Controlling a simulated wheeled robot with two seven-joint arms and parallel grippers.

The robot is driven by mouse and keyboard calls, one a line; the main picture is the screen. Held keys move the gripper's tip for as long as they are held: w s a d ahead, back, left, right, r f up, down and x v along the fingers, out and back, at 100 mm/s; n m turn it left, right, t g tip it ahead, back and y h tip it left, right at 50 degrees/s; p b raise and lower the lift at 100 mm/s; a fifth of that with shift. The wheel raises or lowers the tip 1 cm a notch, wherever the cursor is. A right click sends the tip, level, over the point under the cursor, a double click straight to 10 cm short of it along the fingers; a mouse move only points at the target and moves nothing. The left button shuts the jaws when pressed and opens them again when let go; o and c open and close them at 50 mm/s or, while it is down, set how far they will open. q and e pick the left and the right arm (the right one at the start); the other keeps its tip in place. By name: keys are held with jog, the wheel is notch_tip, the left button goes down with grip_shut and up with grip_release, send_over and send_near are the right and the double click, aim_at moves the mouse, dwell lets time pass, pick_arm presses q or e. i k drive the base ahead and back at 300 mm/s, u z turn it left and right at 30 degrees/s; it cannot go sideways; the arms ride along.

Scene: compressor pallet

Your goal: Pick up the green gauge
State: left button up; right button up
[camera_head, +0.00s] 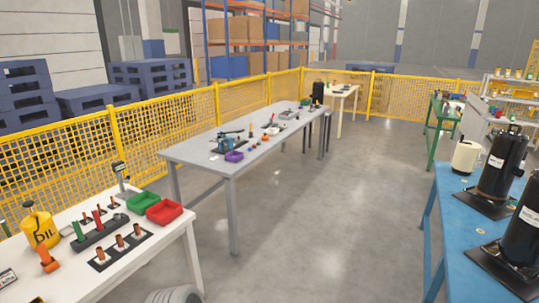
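A small upright green piece (78,232) stands on a dark holder on the white table at the lower left, beside a similar red piece (98,220). It may be the green gauge, but it is too small for me to tell. No other thing in view reads clearly as a green gauge. Neither of my grippers shows in this view.
The white table (172,240) also holds a yellow oil can (40,229), a green bin (143,202), a red bin (165,211) and several copper-coloured pieces. A long grey table (185,154) stands beyond. A blue table (453,212) with black compressors (497,165) is right. Open floor lies between.

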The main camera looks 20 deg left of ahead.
aim_at(76, 228)
jog(key=u, duration=0.55)
jog(key=i, duration=1.8)
jog(key=u, duration=2.15)
jog(key=i, duration=0.9)
jog(key=u, duration=0.8)
